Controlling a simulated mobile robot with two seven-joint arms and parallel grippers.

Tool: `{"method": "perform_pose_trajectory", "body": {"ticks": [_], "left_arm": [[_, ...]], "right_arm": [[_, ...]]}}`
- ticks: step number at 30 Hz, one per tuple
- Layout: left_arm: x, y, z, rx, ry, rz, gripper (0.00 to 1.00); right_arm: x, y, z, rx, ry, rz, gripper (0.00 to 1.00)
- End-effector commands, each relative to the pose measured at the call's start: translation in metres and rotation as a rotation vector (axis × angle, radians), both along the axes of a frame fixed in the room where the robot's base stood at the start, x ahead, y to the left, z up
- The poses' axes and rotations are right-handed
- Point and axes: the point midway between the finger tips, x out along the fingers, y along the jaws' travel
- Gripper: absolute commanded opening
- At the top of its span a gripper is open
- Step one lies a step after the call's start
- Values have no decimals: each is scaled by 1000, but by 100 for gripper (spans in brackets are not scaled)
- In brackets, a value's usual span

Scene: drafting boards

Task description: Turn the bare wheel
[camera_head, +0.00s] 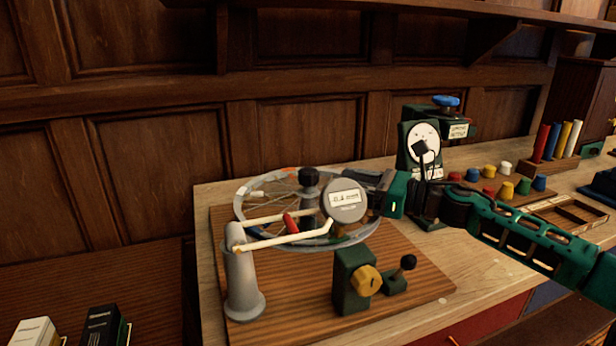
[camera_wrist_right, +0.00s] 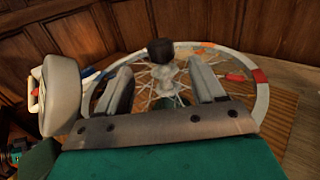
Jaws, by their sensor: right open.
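The bare wheel (camera_head: 240,209) is a pale rim with thin spokes. It lies flat above a striped wooden board, with a black-topped hub post (camera_head: 309,180) at its middle. In the right wrist view the wheel's rim (camera_wrist_right: 262,98) curves around beyond my fingers, with small orange and red marks on it. My right gripper (camera_wrist_right: 160,78) is open over the near part of the wheel, its fingers apart with spokes and the hub (camera_wrist_right: 160,52) showing between them. In the head view a round grey labelled disc (camera_head: 346,200) partly hides the gripper. I cannot tell if a finger touches the wheel.
A grey post (camera_head: 242,275) carries cream rods with a red piece across the wheel. A green block with a yellow knob (camera_head: 366,281) and a black-knobbed lever (camera_head: 405,266) stand in front. A dial device (camera_head: 415,140) and coloured pegs (camera_head: 505,190) stand behind and right.

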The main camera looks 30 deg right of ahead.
Motion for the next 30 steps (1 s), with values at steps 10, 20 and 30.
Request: {"method": "perform_pose_trajectory", "body": {"ticks": [10,20,30], "left_arm": [[2,-1,6,-3,-10,-1,0],[0,1,7,3,-2,0,0],[1,6,12,10,-13,8,0]], "right_arm": [[29,16,2,-2,-3,-2,68],[55,33,3,-1,-3,-1,68],[73,44,1,-1,-1,-2,68]]}}
